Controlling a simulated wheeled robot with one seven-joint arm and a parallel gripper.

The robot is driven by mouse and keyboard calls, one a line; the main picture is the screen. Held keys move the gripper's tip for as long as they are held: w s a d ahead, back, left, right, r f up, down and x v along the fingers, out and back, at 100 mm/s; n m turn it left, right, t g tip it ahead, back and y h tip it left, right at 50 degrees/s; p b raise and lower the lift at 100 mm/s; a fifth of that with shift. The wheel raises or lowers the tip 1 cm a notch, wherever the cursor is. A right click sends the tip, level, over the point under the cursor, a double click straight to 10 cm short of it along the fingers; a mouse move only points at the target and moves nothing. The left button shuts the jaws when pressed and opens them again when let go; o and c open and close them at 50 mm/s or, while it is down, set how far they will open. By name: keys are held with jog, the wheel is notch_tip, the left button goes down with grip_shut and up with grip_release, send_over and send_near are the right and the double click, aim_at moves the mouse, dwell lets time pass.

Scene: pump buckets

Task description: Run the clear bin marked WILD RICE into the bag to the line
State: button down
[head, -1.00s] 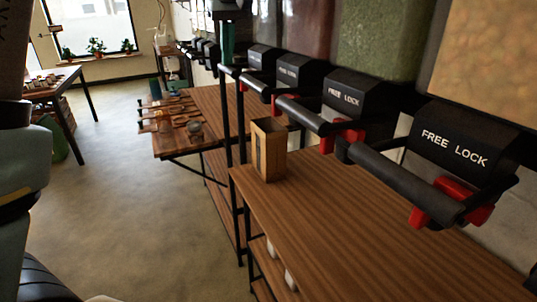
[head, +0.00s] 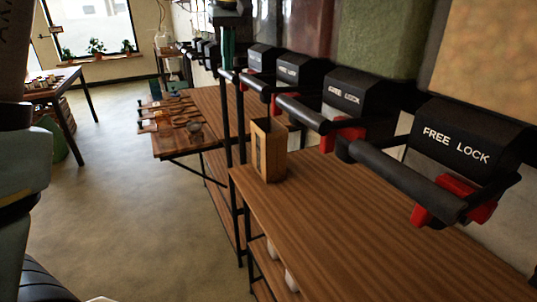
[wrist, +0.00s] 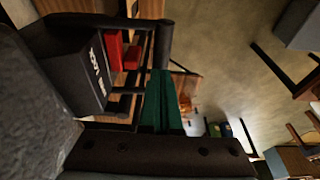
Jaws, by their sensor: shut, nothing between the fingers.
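An open-topped brown paper bag (head: 268,150) with a pale window strip stands upright on the wooden shelf in the head view. I cannot make out a line on it or its contents. Several clear bins hang above black dispensers, with green (head: 382,40), dark red (head: 306,24) and tan (head: 490,45) contents. No WILD RICE label is readable. My gripper (head: 228,66), with dark green fingers, points down at the top centre, beyond and above the bag. It is shut and empty. In the wrist view its fingers (wrist: 161,75) are beside a dispenser (wrist: 75,68) with a red part (wrist: 114,50).
Black dispensers marked FREE LOCK (head: 455,140) with bar handles and red parts overhang the wooden shelf (head: 370,235). A black post (head: 241,150) stands left of the bag. A lower table (head: 185,145) with small items is behind. Open floor (head: 120,220) lies left.

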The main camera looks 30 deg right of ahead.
jog(key=shift+f, duration=0.25)
jog(key=shift+d+f, duration=0.1)
jog(key=shift+f, duration=0.3)
dwell(0.3)
jog(key=shift+f, duration=0.4)
dwell(6.5)
